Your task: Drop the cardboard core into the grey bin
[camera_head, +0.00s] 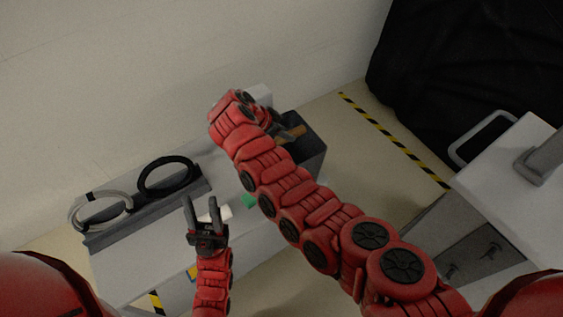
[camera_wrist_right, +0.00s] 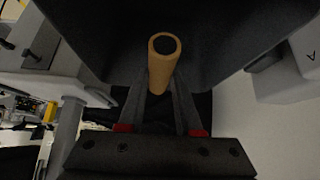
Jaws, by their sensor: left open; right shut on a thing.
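The cardboard core (camera_head: 294,132) is a short tan tube. My right gripper (camera_head: 280,128) is shut on it and is partly hidden by its own arm in the head view. In the right wrist view the core (camera_wrist_right: 162,68) sits between the fingers of the gripper (camera_wrist_right: 160,88), with its open end showing. The dark grey bin (camera_head: 312,165) stands at the right end of the table, and the core appears over its opening. The bin's dark surface (camera_wrist_right: 220,35) fills the middle of the wrist view. My left gripper (camera_head: 201,205) is open and empty above the table's front.
A grey rack (camera_head: 150,213) holds a white ring (camera_head: 80,222) and a black ring (camera_head: 142,182) on the light table (camera_head: 130,265). A white piece and a green piece (camera_head: 249,201) lie near my left gripper. A grey cart (camera_head: 500,180) stands at right, before a black cover (camera_head: 450,70).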

